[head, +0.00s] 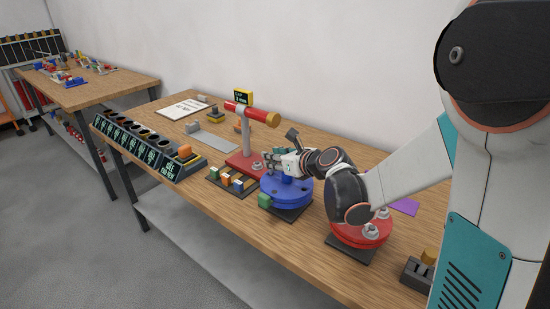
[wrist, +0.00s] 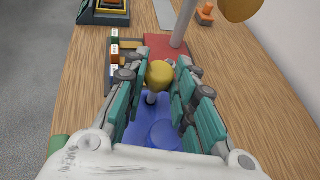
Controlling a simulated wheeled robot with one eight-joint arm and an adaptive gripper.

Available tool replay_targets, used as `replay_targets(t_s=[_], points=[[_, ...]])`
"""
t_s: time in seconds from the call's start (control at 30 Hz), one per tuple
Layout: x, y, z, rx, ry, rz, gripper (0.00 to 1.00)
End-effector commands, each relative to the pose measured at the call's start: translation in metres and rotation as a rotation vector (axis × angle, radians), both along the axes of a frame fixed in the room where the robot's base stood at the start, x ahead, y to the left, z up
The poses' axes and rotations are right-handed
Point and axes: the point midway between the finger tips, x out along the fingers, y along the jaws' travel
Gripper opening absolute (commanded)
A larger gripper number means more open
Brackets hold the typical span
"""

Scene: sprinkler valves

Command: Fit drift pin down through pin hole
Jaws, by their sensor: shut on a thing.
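The drift pin appears to be the yellow-headed piece (wrist: 160,74) with a grey shank between my fingers in the wrist view. My gripper (wrist: 164,88) is shut on it, with teal finger pads on both sides. In the head view my gripper (head: 278,163) is just above the blue round flange (head: 287,195), which also shows below the pin in the wrist view (wrist: 145,136).
A red base (head: 243,165) with a grey post and red-and-yellow crossbar (head: 252,113) stands close beyond the flange. A rack of coloured blocks (head: 232,180) is left of it. A red flange (head: 361,232) stands to the right. A row of labelled bins (head: 140,146) lines the table's left edge.

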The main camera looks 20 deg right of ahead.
Motion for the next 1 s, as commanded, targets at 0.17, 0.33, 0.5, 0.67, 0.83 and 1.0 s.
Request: replay_targets(t_s=[0.17,0.33,0.5,0.67,0.83,1.0], points=[[0.0002,0.0,-0.0049,0.0,0.0,0.0,0.0],[0.0001,-0.0001,-0.0088,0.0,0.0,0.0,0.0],[0.0001,-0.0001,-0.0104,0.0,0.0,0.0,0.37],[0.0,-0.0001,-0.0101,0.0,0.0,0.0,0.49],[-0.0001,0.0,-0.0102,0.0,0.0,0.0,0.49],[-0.005,-0.0021,-0.0078,0.001,0.0,-0.001,0.49]])
